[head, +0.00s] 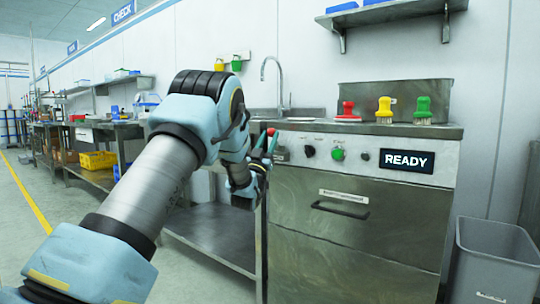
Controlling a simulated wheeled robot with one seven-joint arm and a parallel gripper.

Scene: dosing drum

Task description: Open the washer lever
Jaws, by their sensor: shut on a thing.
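The washer (355,225) is a steel cabinet with a control panel, a dark READY display (406,161) and a closed-looking front with a bar handle (340,210). My gripper (267,142) is at the washer's upper left front edge, with its fingers pointing up. A small red tip (271,131) shows between the fingertips; it looks like the end of the washer lever. The gripper is shut on it. The rest of the lever is hidden behind my fingers and wrist, so its angle cannot be told.
Red (347,111), yellow (384,110) and green (423,110) brushes stand on the washer top. A grey bin (495,262) stands on the floor at right. A sink bench with a lower shelf (215,235) adjoins at left. The aisle floor at far left is clear.

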